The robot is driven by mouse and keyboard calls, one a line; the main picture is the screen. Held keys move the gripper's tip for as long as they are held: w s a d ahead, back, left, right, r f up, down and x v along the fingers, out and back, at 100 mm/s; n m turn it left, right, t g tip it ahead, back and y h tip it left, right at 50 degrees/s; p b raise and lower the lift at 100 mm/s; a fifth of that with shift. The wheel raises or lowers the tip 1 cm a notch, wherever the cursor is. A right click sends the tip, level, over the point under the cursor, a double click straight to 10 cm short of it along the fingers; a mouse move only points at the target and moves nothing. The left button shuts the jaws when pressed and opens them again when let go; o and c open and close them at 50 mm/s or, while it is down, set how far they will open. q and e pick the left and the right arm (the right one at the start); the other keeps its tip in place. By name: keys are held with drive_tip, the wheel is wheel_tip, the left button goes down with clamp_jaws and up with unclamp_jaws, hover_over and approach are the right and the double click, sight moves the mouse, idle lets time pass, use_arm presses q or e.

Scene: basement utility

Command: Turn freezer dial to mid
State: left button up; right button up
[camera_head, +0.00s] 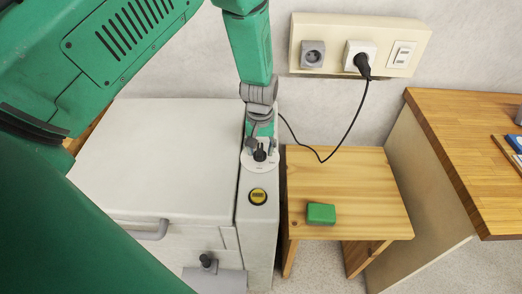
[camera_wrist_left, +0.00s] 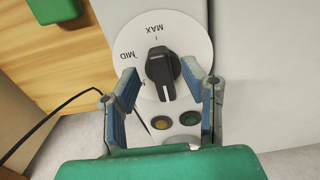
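The freezer (camera_head: 150,160) is a white chest at the left of the head view. Its dial, a black knob (camera_wrist_left: 162,70) on a round white plate (camera_wrist_left: 185,40) marked MAX and MID, shows in the left wrist view. The knob's white line points down, away from MAX. My left gripper (camera_wrist_left: 166,88) is open, with one finger on each side of the knob's lower part and gaps on both sides. In the head view my left gripper (camera_head: 260,146) is over the dial plate (camera_head: 258,166) and partly covers it. My right gripper is not in view.
A yellow button (camera_wrist_left: 161,123) and a green button (camera_wrist_left: 190,118) sit below the dial. A wooden stool (camera_head: 350,185) with a green box (camera_head: 321,214) stands right of the freezer. A black cord (camera_head: 352,125) hangs from the wall socket panel (camera_head: 335,45). A wooden desk (camera_head: 465,130) is at right.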

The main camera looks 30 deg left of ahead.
use_arm(q)
drive_tip(key=shift+a+f, duration=0.15)
drive_tip(key=shift+f, duration=0.65)
drive_tip(key=shift+s, duration=0.1)
clamp_jaws()
